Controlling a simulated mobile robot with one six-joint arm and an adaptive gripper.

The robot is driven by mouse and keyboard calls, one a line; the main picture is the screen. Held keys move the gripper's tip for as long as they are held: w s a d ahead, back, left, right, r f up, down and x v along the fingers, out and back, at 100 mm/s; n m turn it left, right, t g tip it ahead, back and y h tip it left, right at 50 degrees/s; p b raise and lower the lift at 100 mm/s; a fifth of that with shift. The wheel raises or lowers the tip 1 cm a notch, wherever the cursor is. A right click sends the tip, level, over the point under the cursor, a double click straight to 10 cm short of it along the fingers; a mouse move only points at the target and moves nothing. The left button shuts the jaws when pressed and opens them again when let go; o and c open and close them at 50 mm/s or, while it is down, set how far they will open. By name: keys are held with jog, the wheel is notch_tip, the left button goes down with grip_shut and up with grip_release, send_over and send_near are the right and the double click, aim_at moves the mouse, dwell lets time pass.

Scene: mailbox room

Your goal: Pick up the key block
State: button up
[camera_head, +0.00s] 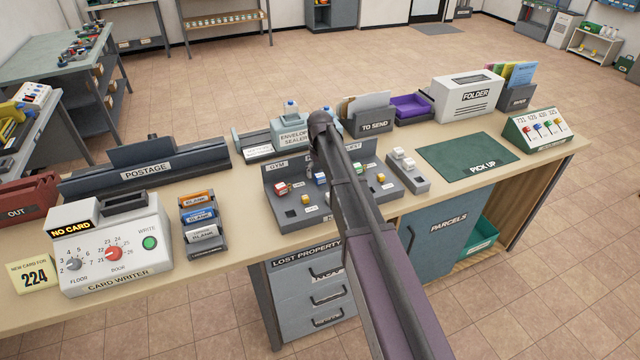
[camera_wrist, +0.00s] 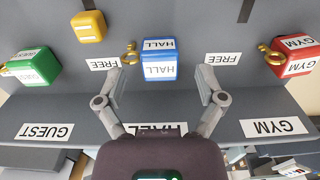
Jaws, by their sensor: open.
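Several key blocks sit on the dark grey key rack (camera_head: 290,222) on the counter. In the wrist view a blue block (camera_wrist: 160,68) labelled HALL, with a brass ring at its side, is in the middle. My gripper (camera_wrist: 158,72) is open, with one finger on each side of the blue block and a gap to it on both sides. A red GYM block (camera_wrist: 288,57) is at the right and a green block (camera_wrist: 34,68) at the left. A yellow block (camera_wrist: 89,26) is at the top left. My arm hides part of the rack in the head view.
A grey holder with white blocks (camera_head: 403,158) stands right of the rack. The envelope sealer (camera_head: 291,125) and a TO SEND box (camera_head: 372,124) are behind it. The colored card holder (camera_head: 203,222) is left. The green PICK UP mat (camera_head: 468,160) is clear.

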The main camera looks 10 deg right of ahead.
jog(key=shift+f+b, duration=0.7)
jog(key=shift+f, duration=0.3)
jog(key=c, duration=1.1)
